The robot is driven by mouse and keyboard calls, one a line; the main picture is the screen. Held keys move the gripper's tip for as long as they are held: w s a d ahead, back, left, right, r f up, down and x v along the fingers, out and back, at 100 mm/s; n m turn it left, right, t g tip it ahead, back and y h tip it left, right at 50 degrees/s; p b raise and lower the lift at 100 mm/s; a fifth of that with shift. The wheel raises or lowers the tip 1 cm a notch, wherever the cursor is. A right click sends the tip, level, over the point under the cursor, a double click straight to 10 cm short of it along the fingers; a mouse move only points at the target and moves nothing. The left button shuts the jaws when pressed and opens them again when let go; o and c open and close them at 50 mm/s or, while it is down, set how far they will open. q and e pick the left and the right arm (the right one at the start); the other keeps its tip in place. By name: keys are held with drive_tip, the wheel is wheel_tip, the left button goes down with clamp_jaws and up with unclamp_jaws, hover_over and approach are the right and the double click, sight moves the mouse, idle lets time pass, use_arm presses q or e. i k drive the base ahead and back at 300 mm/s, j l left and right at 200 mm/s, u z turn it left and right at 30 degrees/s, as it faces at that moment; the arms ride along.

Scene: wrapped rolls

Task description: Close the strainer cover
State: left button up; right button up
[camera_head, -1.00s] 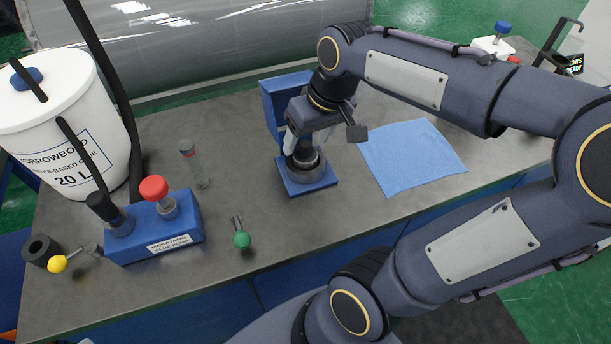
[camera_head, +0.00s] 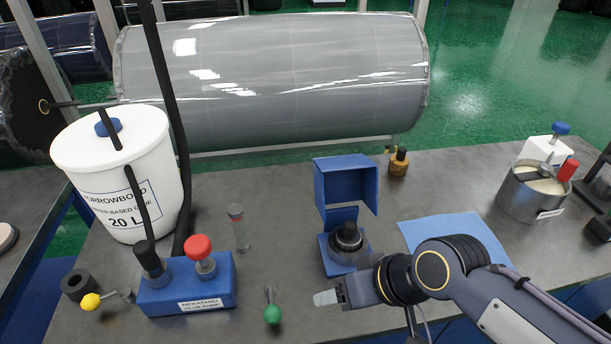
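The strainer is a blue square base (camera_head: 335,266) with a dark round fitting (camera_head: 347,236) on it, right of the table's middle. Its blue box-shaped cover (camera_head: 346,184) stands up behind the fitting, swung open. My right gripper (camera_head: 326,298) points left in front of the base, below it in the picture, apart from the cover. Its pale fingertips are seen edge-on, so the gap between them cannot be judged. Nothing shows held in them. My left gripper is not in view.
A blue glue-pump block (camera_head: 190,291) with red and black knobs and a white bucket (camera_head: 120,190) stand left. A green-ended lever (camera_head: 272,313) lies near the gripper. A blue cloth (camera_head: 455,229) and a metal pot (camera_head: 529,195) are right. A large wrapped roll (camera_head: 270,80) lies behind.

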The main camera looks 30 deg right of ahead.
sight(338, 178)
drive_tip(key=l+z, duration=0.2)
drive_tip(key=z, duration=0.85)
drive_tip(key=k, duration=0.05)
